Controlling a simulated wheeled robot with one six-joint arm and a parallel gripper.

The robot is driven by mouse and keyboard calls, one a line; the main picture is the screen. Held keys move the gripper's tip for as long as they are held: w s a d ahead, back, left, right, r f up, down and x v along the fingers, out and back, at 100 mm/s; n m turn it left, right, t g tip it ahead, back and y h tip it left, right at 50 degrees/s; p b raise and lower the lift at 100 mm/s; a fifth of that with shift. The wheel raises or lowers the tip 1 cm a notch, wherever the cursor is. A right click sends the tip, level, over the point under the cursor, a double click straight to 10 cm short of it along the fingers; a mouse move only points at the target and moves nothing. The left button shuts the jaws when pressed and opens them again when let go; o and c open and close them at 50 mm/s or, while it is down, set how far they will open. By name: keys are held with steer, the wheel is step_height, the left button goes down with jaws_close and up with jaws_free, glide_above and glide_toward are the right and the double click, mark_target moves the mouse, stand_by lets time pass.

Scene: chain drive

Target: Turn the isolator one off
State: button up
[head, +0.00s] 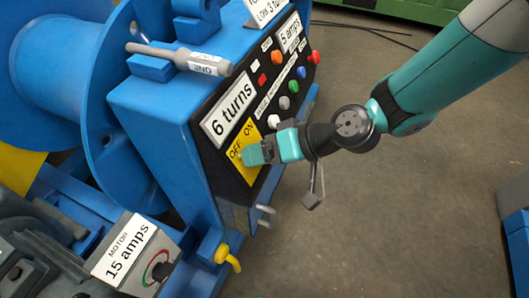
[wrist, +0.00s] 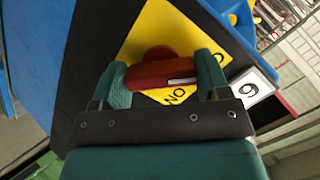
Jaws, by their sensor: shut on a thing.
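The isolator's yellow plate (head: 236,158), lettered OFF and ON, is on the black front panel of the blue machine. My gripper (head: 249,155) is at this plate and covers the handle in the head view. In the wrist view, the red isolator handle (wrist: 161,74) lies between the two teal fingers of my gripper (wrist: 159,76), which are shut on it. The handle lies crosswise between the fingers. Part of the ON lettering shows beside it. I cannot tell clearly which mark the handle points to.
Several coloured buttons, such as a green one (head: 293,86), sit on the panel above the plate. A grey lever marked ONE (head: 205,63) sticks out at the top. A motor box (head: 134,257) with a dial is at lower left. The floor (head: 390,220) at right is clear.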

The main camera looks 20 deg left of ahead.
stand_by(0.3)
steer(key=o, duration=0.9)
steer(key=shift+o, duration=0.2)
steer(key=p+v, duration=0.1)
steer(key=v, duration=1.6)
steer(key=shift+d+r+p, duration=0.15)
steer(key=shift+r+p, duration=0.05)
steer(key=shift+p, duration=0.2)
